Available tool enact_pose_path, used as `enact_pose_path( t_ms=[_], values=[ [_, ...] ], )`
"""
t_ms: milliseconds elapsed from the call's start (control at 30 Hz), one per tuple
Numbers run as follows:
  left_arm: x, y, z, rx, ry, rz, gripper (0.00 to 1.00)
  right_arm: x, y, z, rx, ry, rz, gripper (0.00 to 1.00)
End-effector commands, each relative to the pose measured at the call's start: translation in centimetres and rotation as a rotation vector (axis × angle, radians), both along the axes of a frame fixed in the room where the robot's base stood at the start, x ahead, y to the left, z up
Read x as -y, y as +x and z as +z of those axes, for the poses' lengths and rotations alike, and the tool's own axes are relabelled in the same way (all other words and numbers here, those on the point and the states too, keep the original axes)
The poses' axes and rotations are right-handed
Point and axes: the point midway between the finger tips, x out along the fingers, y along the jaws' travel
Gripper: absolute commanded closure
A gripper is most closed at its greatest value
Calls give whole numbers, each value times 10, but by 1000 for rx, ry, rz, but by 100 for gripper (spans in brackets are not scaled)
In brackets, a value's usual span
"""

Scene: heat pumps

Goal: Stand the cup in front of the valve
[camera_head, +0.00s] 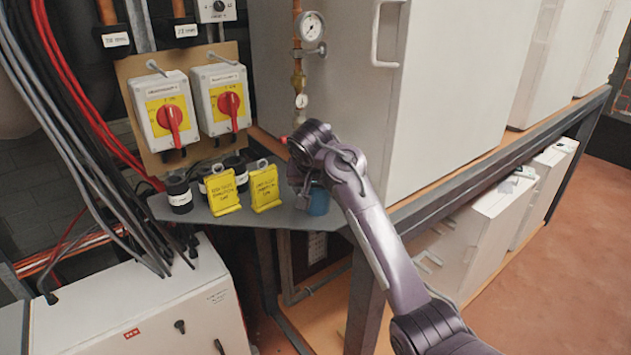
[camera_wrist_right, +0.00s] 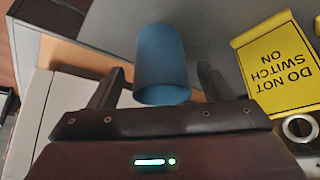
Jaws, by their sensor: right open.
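The blue cup (camera_head: 319,202) stands on the grey shelf (camera_head: 284,216), near its right front corner. In the right wrist view the cup (camera_wrist_right: 161,60) lies between the two fingers of my right gripper (camera_wrist_right: 158,88). The fingers are apart, with visible gaps on both sides of the cup. In the head view my right gripper (camera_head: 303,193) reaches down at the cup and partly hides it. A copper pipe with gauges (camera_head: 299,75) rises behind my right wrist. A small red tip (camera_head: 284,140) shows beside the wrist; I cannot tell whether it belongs to the valve. My left gripper is out of view.
Two yellow tags (camera_head: 222,193) (camera_head: 265,188) stand on the shelf left of the cup, one reading "do not switch on" in the wrist view. Black cylinders (camera_head: 179,194) stand further left. Two red-handled switches (camera_head: 168,115) (camera_head: 225,102) hang above. A white cabinet (camera_head: 440,90) is at right.

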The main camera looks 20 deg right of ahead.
Motion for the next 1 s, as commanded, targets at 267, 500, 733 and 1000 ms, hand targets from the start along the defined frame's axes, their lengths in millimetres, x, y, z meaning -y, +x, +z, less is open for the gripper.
enact_pose_path(
  t_ms=[267,500,733,1000],
  values=[
    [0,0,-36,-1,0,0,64,-14,-27,50,7,2,2,27],
    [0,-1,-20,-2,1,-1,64,-19,-42,84,1,-1,-1,27],
    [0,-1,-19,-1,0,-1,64,-20,-45,85,0,0,1,27],
    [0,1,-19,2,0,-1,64,-20,-45,85,0,0,1,27]
  ],
)
